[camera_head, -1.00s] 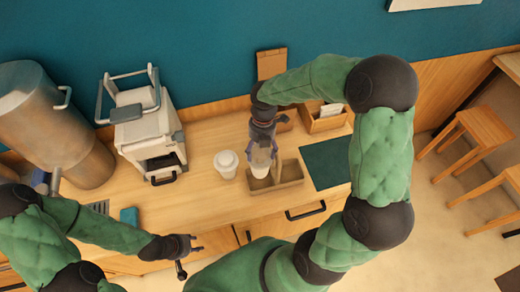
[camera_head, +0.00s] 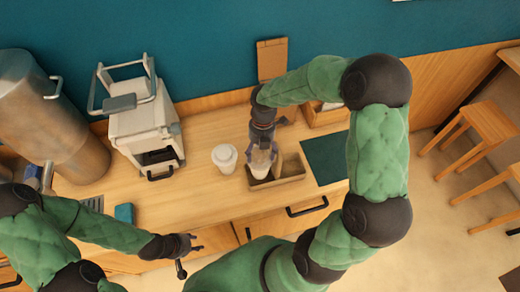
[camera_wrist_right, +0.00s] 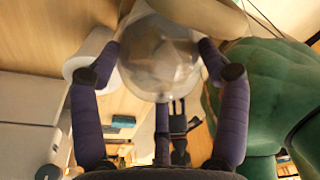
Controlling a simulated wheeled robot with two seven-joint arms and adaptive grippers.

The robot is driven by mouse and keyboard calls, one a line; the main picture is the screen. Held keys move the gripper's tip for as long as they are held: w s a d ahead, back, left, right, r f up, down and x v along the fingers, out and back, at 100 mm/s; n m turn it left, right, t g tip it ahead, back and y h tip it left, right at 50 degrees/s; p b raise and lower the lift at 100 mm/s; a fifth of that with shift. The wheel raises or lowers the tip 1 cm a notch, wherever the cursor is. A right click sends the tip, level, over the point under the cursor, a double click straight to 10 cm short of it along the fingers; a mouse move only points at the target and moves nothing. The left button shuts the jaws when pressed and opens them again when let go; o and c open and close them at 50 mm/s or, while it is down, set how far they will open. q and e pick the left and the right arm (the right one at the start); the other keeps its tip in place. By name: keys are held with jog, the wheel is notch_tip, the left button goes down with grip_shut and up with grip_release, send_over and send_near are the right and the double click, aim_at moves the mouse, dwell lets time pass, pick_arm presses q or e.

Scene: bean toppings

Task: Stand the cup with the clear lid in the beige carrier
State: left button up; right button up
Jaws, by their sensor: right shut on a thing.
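The cup with the clear lid (camera_head: 260,168) is at the left compartment of the beige carrier (camera_head: 290,181) on the counter. It looks upright, with its lower part behind the carrier's wall; whether it rests on the bottom cannot be told. My right gripper (camera_head: 262,150) is shut on this cup from above and behind. In the right wrist view the clear domed lid (camera_wrist_right: 160,55) is between the fingers of my right gripper (camera_wrist_right: 160,65). My left gripper (camera_head: 188,253) is empty, with its fingers apart, in front of the counter and away from the carrier.
A white-lidded cup (camera_head: 224,158) stands just left of the carrier. A white machine (camera_head: 145,130) and a steel urn (camera_head: 50,115) stand further left. A dark green mat (camera_head: 326,158) lies to the right, and a wooden box (camera_head: 325,115) behind. A blue item (camera_head: 124,213) is near the front edge.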

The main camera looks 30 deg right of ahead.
jog(key=shift+f+b, duration=1.25)
jog(key=shift+f, duration=0.95)
jog(key=o, duration=0.9)
notch_tip(320, 180, up, 12)
jog(key=p, duration=1)
jog(key=shift+s, duration=0.15)
